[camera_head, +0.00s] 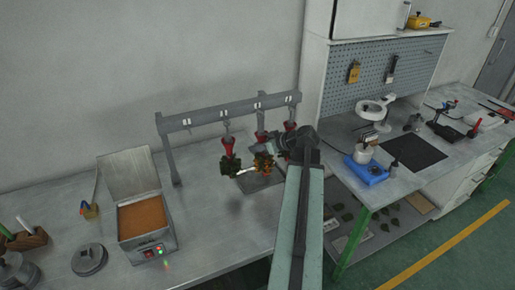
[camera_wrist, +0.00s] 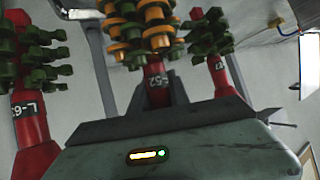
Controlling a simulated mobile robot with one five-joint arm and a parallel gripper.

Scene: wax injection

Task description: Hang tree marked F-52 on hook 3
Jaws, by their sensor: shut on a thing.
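The tree marked "-52" (camera_wrist: 158,82), its first letter hidden, has a red base and orange and green rings in the wrist view. My gripper (camera_wrist: 158,98) is shut on its red base. In the head view the orange-green tree (camera_head: 263,163) is below the third rail position from the left, with my gripper (camera_head: 272,146) at its right side. The rail (camera_head: 235,107) carries several hooks with small white labels, too small to read. Whether the tree's top rests on the hook cannot be told.
Another red-based tree (camera_head: 290,127) is close on the right, partly behind my arm. The leftmost rail position is empty. An open box (camera_head: 146,226) stands left.

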